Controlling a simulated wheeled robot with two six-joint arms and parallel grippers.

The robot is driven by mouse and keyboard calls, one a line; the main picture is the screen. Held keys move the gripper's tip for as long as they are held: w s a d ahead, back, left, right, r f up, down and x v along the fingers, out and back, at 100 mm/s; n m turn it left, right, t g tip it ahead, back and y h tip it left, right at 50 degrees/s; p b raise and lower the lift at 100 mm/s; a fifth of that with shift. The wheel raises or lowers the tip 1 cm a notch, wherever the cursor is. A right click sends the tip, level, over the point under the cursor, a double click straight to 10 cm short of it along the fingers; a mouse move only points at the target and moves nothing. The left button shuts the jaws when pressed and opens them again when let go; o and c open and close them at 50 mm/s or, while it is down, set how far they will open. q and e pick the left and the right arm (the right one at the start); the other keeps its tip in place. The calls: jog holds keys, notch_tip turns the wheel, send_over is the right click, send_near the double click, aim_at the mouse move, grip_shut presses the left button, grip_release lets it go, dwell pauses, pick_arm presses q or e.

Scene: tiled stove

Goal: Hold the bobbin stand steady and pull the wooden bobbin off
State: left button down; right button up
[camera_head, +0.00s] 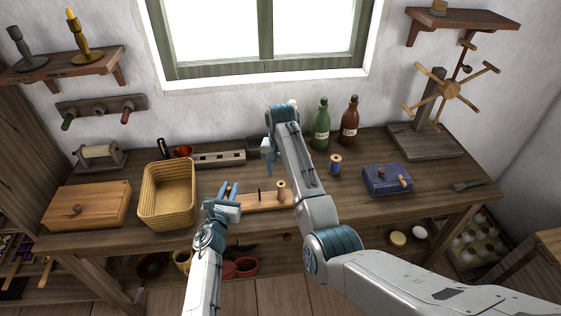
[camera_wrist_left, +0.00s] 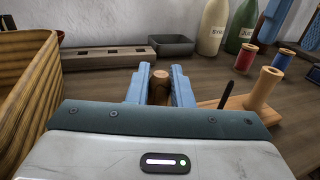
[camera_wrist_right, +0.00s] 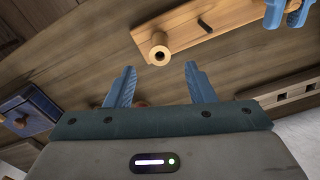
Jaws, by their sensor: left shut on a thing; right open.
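The bobbin stand (camera_head: 258,201) is a light wooden board on the table, with a thin dark peg (camera_wrist_right: 205,25) in its middle. The pale wooden bobbin (camera_head: 282,190) stands upright at the board's right end; its top hole shows in the right wrist view (camera_wrist_right: 158,53). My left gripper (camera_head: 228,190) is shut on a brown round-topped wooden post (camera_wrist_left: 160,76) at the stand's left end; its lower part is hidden. My right gripper (camera_wrist_right: 161,80) is open and empty, apart from the bobbin, which shows just beyond its fingertips. In the head view its arm reaches over the table behind the stand.
A wicker basket (camera_head: 167,213) stands left of the stand. A blue-wound spool (camera_head: 335,164), a blue box (camera_head: 388,180), a green bottle (camera_head: 320,125) and a brown bottle (camera_head: 349,124) stand to the right. A slotted wooden rail (camera_head: 217,159) lies behind.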

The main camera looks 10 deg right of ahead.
aim_at(281, 185)
notch_tip(281, 185, down, 7)
jog(key=shift+f, duration=0.2)
jog(key=shift+c, duration=0.2)
grip_shut()
jog(key=shift+r, duration=0.15)
